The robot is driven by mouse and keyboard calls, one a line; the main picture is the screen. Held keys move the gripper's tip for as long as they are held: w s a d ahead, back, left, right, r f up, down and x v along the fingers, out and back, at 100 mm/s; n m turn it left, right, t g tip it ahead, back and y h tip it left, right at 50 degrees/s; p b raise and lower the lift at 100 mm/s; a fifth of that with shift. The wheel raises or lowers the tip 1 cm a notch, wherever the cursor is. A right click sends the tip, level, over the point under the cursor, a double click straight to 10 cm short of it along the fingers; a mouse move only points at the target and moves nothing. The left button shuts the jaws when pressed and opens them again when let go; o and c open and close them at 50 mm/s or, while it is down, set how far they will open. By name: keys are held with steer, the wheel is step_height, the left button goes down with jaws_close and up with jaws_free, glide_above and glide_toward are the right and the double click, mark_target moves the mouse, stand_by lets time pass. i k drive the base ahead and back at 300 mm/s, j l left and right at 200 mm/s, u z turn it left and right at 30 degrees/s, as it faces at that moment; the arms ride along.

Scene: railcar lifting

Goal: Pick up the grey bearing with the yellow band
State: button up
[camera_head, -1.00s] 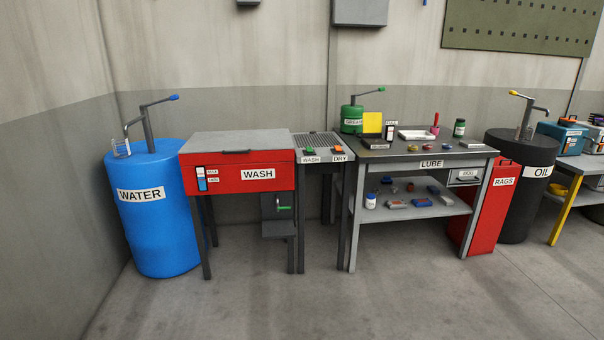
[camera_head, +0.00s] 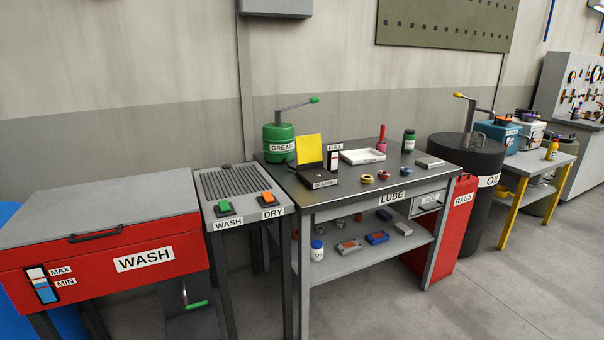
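Three small ring-shaped parts sit in a row near the front of the LUBE bench (camera_head: 330,202). The leftmost ring (camera_head: 367,179) shows yellow and looks like the bearing with the yellow band, though its grey body is too small to make out. The middle ring (camera_head: 383,175) looks reddish, and the right ring (camera_head: 405,172) looks blue-purple. My gripper is not in view.
The red WASH cabinet (camera_head: 100,270) and the WASH/DRY button stand (camera_head: 228,185) are left of the bench. The black OIL drum (camera_head: 465,155) and red RAGS bin (camera_head: 455,225) are to its right. The bench's lower shelf (camera_head: 390,255) holds several small items. The floor in front is clear.

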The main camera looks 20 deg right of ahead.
mark_target(365, 179)
steer(key=i+l+z, duration=0.15)
steer(key=i+z, duration=0.2)
steer(key=i, duration=0.4)
steer(key=i+z, duration=0.35)
steer(key=i, duration=0.45)
